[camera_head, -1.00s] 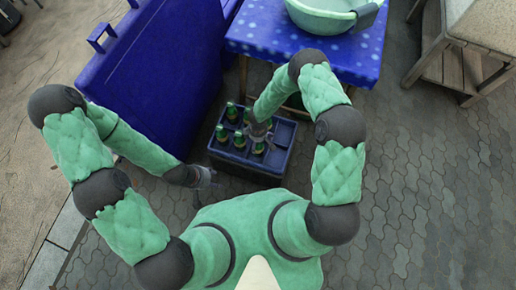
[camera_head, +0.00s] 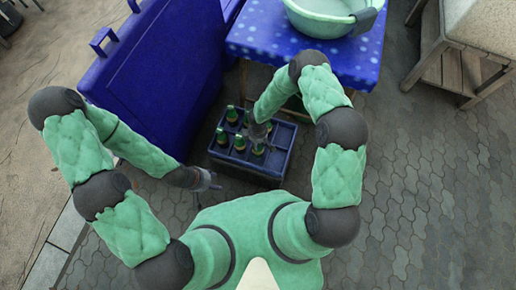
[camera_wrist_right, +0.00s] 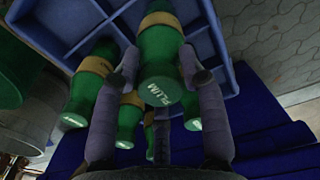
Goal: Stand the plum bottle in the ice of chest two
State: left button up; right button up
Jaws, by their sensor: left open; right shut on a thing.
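The plum bottle (camera_wrist_right: 158,91) is green with a tan band, and its end reads "PLUM" in the right wrist view. My right gripper (camera_wrist_right: 159,57) is shut on it, one finger on each side. In the head view my right gripper (camera_head: 259,134) reaches down over the blue crate, and the bottle appears to be still among its compartments. My left gripper (camera_head: 207,180) is open and empty, left of the crate. A large blue chest (camera_head: 160,75) stands at the upper left. No number or ice is visible, so I cannot tell which chest it is.
The blue crate (camera_head: 276,168) holds several other green bottles (camera_head: 221,135) beside the held one. A table with a blue spotted cloth (camera_head: 262,38) bears a pale green basin (camera_head: 318,19). A wooden stand (camera_head: 462,70) is at the upper right. The paving (camera_head: 420,200) on the right is clear.

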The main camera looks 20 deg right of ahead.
pick_arm(q)
notch_tip(320, 180, up, 11)
jog(key=p, duration=1)
jog(key=shift+p, duration=0.35)
pick_arm(e)
notch_tip(320, 180, up, 18)
jog(key=shift+f, duration=0.25)
pick_arm(q)
jog(key=shift+r, duration=0.1)
